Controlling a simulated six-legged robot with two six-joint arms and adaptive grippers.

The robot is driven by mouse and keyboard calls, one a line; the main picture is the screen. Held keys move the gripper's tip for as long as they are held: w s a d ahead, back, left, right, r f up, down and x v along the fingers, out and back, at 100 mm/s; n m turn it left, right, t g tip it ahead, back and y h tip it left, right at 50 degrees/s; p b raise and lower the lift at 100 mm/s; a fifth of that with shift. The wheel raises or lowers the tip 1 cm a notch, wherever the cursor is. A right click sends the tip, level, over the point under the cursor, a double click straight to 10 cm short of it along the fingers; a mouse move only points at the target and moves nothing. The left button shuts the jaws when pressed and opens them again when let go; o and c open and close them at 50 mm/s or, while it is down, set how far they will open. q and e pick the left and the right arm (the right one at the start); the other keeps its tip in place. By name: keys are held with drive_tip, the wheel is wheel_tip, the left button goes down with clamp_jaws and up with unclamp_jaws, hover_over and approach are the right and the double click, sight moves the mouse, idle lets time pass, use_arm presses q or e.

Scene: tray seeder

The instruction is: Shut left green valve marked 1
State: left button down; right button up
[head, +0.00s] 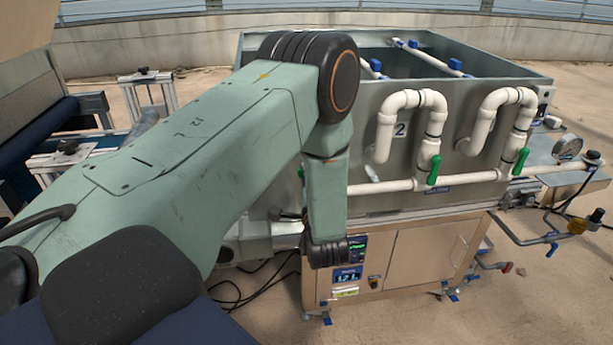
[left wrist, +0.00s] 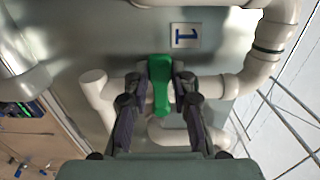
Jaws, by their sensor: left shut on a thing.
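The green valve handle (left wrist: 160,88) beside the plate marked 1 (left wrist: 186,36) shows in the left wrist view. It lies across a white pipe (left wrist: 212,88), roughly at a right angle to it in the picture. My left gripper (left wrist: 161,84) has its dark fingers on both sides of the handle and is shut on it. In the head view my left arm hides this gripper and most of that valve; a sliver of green (head: 300,172) shows beside the arm. My right gripper is in neither view.
Two other green valve handles (head: 434,170) (head: 521,160) hang on white pipes on the grey tank (head: 463,132), one near the plate marked 2 (head: 400,130). The cabinet (head: 430,255) is below. Bare floor lies at front right.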

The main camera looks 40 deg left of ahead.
use_arm(q)
drive_tip(key=shift+w+d+r, duration=0.1)
drive_tip(key=shift+w+r, duration=0.1)
drive_tip(key=c, duration=1.6)
unclamp_jaws()
drive_tip(key=o, duration=0.5)
drive_tip(key=shift+d, duration=0.15)
drive_tip(key=shift+f, duration=0.1)
drive_tip(key=shift+s, duration=0.1)
drive_tip(key=shift+s, duration=0.1)
drive_tip(key=v, duration=1.1)
drive_tip(key=shift+s+d, duration=0.25)
drive_tip(key=shift+d, duration=0.05)
drive_tip(key=shift+a, duration=0.1)
